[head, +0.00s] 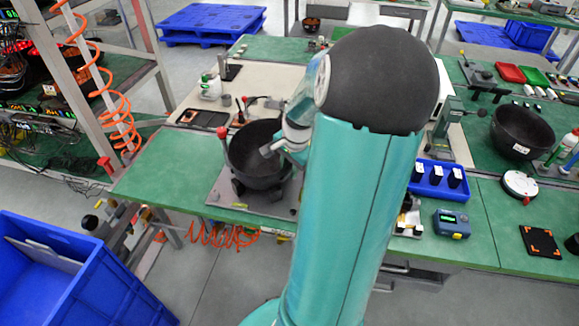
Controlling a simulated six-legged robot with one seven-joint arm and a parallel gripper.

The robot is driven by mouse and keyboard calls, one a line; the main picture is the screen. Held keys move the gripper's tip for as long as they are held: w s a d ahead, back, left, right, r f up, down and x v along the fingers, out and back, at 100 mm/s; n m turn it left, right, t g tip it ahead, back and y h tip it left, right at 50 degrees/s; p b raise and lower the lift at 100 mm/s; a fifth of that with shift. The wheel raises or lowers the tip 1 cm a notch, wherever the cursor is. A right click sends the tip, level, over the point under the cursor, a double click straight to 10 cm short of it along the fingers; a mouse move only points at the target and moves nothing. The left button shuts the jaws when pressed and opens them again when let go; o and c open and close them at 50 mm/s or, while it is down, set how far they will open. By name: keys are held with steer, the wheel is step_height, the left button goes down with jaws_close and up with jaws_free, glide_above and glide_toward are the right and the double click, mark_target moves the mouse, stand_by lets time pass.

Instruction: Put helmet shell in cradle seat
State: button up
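A dark, bowl-shaped helmet shell (252,163) is open side up over the cradle on a grey base plate (227,205) on the green bench. Dark feet of the cradle (238,187) show under it. Whether the shell rests fully in the seat or is held just above it cannot be told. My gripper (272,149) is at the shell's right rim, with one grey finger reaching inside. The other finger is hidden, so its grip on the rim is not clear. My teal arm covers the area to the right.
A second dark bowl with a white label (521,140) stands on the right bench. A red-knobbed clamp post (222,140) is close to the shell's left side. A blue tray of black blocks (437,180) lies right of my arm. A blue crate (70,275) is at lower left.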

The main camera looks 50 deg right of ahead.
step_height(320, 180, up, 12)
steer(key=s, duration=0.2)
steer(key=shift+a, duration=0.15)
steer(key=shift+s, duration=0.1)
steer(key=shift+s, duration=0.1)
